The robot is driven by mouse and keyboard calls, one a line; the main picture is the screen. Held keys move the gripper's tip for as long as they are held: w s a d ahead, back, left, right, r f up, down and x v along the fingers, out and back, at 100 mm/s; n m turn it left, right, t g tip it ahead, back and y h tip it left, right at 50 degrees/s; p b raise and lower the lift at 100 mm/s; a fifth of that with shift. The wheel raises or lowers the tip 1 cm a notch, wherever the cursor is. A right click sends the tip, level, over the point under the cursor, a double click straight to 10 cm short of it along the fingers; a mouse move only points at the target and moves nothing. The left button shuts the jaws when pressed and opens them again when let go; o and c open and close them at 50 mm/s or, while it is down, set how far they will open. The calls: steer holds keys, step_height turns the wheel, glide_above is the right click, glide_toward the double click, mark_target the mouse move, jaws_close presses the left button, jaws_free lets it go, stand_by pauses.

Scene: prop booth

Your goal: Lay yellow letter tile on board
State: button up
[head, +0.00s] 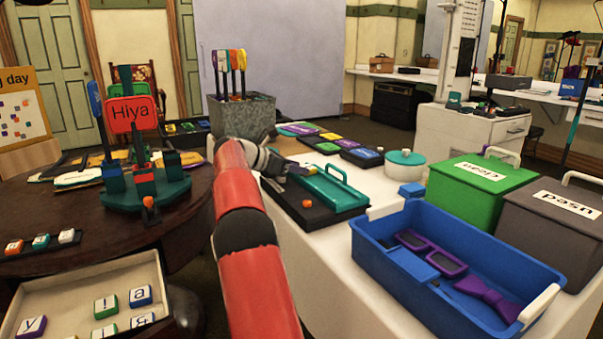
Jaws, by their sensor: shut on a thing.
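My gripper (282,166) is over the white table, at the far left end of a teal handled piece (330,190) on a black base. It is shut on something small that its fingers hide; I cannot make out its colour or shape. I cannot pick out the yellow letter tile with certainty. Several white letter tiles with coloured edges, such as a "y" tile (32,326) and an "a" tile (140,296), lie in a cream tray (150,268) at lower left. I cannot tell which surface is the board.
A blue bin (400,262) with purple items stands at right, before a green box (478,188) and a grey box (555,225). A "Hiya" sign (131,113) stands on the dark round table (60,212). A grey holder (242,114) stands behind my gripper.

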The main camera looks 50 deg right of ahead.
steer(key=shift+f, duration=0.1)
steer(key=o, duration=1)
steer(key=shift+a, duration=0.1)
steer(key=v, duration=1.2)
